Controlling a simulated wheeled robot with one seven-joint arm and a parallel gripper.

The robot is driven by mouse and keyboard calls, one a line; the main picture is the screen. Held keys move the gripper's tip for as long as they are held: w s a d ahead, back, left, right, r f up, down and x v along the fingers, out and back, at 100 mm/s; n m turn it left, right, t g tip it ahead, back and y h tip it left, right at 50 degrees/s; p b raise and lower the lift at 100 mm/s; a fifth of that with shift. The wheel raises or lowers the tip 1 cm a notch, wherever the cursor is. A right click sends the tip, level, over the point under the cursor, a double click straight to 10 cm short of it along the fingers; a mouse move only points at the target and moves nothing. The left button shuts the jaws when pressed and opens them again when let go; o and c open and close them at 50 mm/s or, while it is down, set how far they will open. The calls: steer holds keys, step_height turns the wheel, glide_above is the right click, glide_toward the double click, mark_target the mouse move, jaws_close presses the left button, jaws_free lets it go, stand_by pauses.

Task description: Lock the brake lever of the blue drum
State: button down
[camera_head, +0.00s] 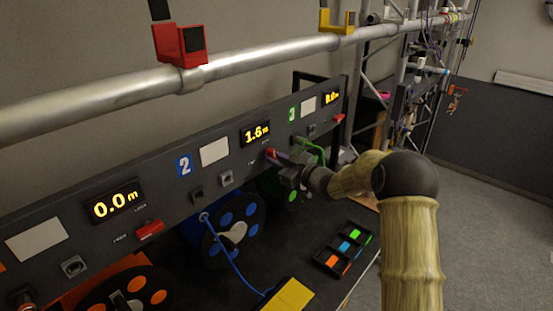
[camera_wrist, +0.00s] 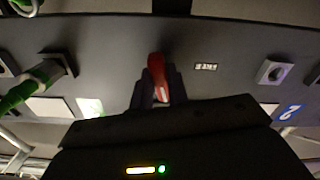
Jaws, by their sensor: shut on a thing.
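The blue drum (camera_head: 237,231) sits below the panel section marked with a blue 2 (camera_head: 184,165). A blue cable (camera_head: 234,268) runs from it. The display above (camera_head: 255,133) reads 1.6 m. The drum's red brake lever (camera_head: 270,153) is on the panel right of the drum, partly hidden by my gripper (camera_head: 282,160). In the wrist view, my gripper (camera_wrist: 161,92) is shut on the red lever (camera_wrist: 156,68), with one finger on each side. A small white label (camera_wrist: 206,66) sits beside it. I cannot tell whether the lever is at FREE or LOCK.
A green cable (camera_head: 313,146) passes close behind my gripper. Other red levers (camera_head: 150,230) and displays (camera_head: 112,203) line the panel (camera_head: 60,213). A yellow block (camera_head: 288,296) and a tray with coloured pieces (camera_head: 343,247) lie on the dark bench. A truss pipe (camera_head: 110,92) runs above.

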steer(key=shift+m+p, duration=0.45)
steer(key=shift+m, duration=1.05)
steer(key=c, duration=1.4)
jaws_free()
steer(key=shift+o, duration=0.2)
steer(key=shift+d, duration=0.1)
steer(key=b+v, duration=0.6)
steer(key=v, duration=1.1)
steer(key=shift+b, duration=0.35)
steer(key=shift+d+f, duration=0.15)
